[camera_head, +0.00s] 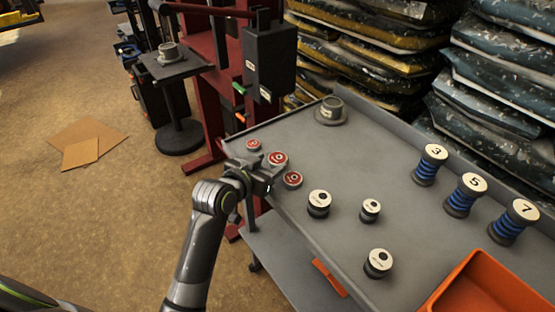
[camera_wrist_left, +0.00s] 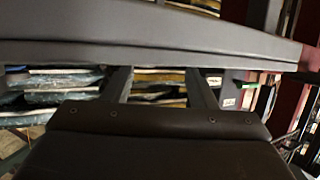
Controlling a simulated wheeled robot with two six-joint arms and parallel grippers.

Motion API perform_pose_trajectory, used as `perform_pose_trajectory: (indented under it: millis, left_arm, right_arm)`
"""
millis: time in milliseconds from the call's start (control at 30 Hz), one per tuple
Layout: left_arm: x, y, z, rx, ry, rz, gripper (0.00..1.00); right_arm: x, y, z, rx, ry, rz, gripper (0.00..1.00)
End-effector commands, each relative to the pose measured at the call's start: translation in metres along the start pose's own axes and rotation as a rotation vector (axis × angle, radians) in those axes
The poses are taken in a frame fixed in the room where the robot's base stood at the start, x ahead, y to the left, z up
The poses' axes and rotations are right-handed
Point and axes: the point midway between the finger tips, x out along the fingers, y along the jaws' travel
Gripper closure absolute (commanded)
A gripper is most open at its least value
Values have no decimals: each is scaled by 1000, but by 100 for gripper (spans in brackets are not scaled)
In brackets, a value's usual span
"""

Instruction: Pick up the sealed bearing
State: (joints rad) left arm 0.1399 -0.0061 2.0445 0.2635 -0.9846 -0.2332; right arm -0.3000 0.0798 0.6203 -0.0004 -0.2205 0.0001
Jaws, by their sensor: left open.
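Several round parts lie on the grey table (camera_head: 345,160); the labels are too small to tell which is the sealed bearing. Three have red tops: a small one (camera_head: 253,145), a larger one (camera_head: 278,159) and another (camera_head: 293,179). Three are dark with white tops: one at the middle (camera_head: 319,203), a smaller one (camera_head: 370,210) and one nearer the front (camera_head: 379,262). My left gripper (camera_head: 264,178) is at the table's left edge, beside the red-topped parts. In the left wrist view its two fingers (camera_wrist_left: 160,88) are apart with no part between them. My right gripper is out of view.
Blue spools numbered 3 (camera_head: 430,165), 5 (camera_head: 466,194) and 7 (camera_head: 514,221) stand along the table's right side. An orange bin (camera_head: 485,285) is at the front right. A grey flanged part (camera_head: 331,111) is at the back. A red frame (camera_head: 205,120) stands behind the table's left end.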

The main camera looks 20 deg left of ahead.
Motion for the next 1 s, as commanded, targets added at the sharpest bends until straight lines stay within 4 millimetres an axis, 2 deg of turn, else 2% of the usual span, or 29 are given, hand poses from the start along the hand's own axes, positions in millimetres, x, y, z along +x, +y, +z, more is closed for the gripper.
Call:
perform_pose_trajectory:
  millis: [200, 533, 567, 800, 1000]
  left_arm:
    - [27, 0, 0, 0, -2, 0, 48]
    - [33, 0, 0, 0, 0, 0, 48]
    - [33, -1, 0, 0, 0, 0, 50]
    - [32, -1, 0, 0, 1, 0, 80]
    - [32, -1, -1, 0, 1, 0, 80]
  right_arm:
    - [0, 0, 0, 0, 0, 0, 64]
    - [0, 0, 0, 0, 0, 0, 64]
    - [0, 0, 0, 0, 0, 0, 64]
    - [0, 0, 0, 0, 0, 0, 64]
    - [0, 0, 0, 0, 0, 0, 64]
